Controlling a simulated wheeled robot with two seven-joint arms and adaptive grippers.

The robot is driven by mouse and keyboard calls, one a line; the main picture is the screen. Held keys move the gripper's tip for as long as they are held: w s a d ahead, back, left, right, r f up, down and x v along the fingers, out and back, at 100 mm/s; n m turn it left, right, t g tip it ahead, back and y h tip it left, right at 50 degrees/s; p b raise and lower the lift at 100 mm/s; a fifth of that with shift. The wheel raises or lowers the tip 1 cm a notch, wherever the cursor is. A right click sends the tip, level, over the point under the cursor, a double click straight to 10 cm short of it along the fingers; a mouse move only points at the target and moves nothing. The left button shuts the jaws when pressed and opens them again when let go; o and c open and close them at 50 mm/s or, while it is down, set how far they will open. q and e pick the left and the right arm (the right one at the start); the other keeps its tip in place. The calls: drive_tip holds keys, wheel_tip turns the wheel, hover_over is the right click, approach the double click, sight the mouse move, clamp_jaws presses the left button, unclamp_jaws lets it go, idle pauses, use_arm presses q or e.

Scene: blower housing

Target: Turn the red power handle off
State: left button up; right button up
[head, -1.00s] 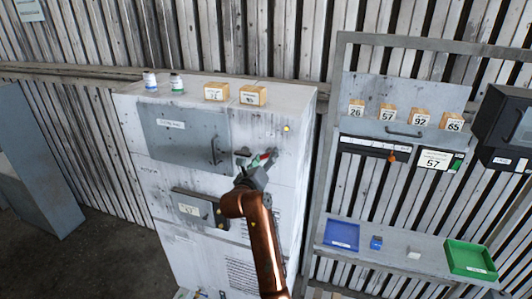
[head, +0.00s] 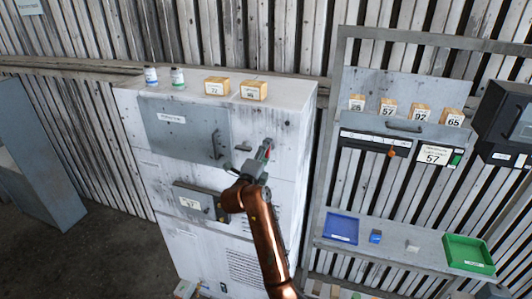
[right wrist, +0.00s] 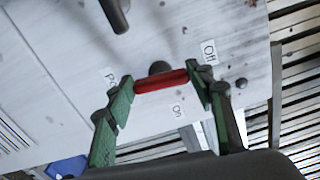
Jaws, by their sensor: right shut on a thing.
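The red power handle (right wrist: 161,80) shows in the right wrist view as a short red bar on the white cabinet front. My right gripper (right wrist: 160,84) has a green finger at each end of it and is shut on it. The bar's right end lies near the Off label (right wrist: 209,52); the On label (right wrist: 177,111) is below the bar. A third label at the left is partly hidden by a finger. In the head view my right gripper (head: 264,152) is at the right part of the white cabinet (head: 285,188) and mostly covers the handle. My left gripper is not in view.
A grey door (head: 178,138) with a dark handle is left of my right gripper, and a grey box (head: 196,202) juts out below it. Bottles and wooden blocks (head: 254,90) stand on the cabinet top. A shelf rack (head: 390,246) with a blue tray and a green tray is at right.

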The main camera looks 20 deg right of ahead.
drive_tip(key=shift+n, duration=0.6)
drive_tip(key=o, duration=1.2)
drive_tip(key=shift+c, duration=0.2)
drive_tip(key=shift+a, duration=0.1)
drive_tip(key=v, duration=1.2)
